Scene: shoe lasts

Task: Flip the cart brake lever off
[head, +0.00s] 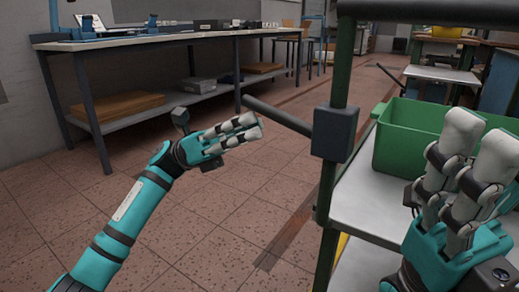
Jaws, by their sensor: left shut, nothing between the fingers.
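The brake lever (279,116) is a dark bar. It sticks out to the left and slightly up from a dark block (335,132) on the cart's green post (341,60). My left gripper (252,126) is shut and empty, with its pale fingertips just below the lever's free end in the head view. I cannot tell whether they touch the lever. My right gripper (483,138) is at the right, in front of the cart, with its pale fingers pointing up. I see nothing held in it, and its opening is unclear.
The cart has a pale shelf (367,212) with a green bin (400,137) on it, and a dark top rail (430,12). A long workbench (150,39) stands at the back left, with boxes on its lower shelf. The tiled floor (225,210) between them is clear.

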